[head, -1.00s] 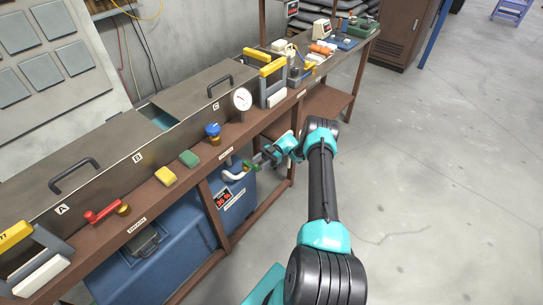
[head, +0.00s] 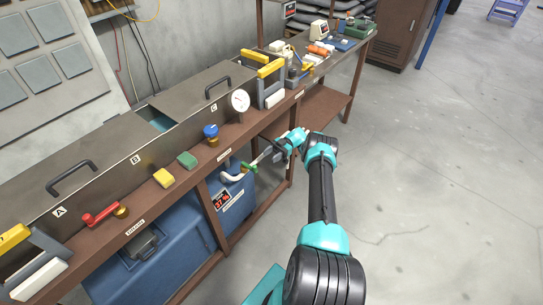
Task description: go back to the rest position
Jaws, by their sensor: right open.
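My right gripper (head: 268,153) is open and empty in the head view, just below the front edge of the workbench. It is close to a white curved pipe (head: 232,176) with a green valve handle (head: 249,168). A small gap seems to lie between the fingers and the handle, though they overlap closely in this view. My left gripper is not in view.
The brown bench (head: 187,180) runs along the left, with a red-handled valve (head: 100,216), a blue knob (head: 210,131) and a gauge (head: 240,101). A blue tank (head: 150,268) with a red-digit display (head: 221,199) stands below. The grey floor (head: 440,190) at right is clear.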

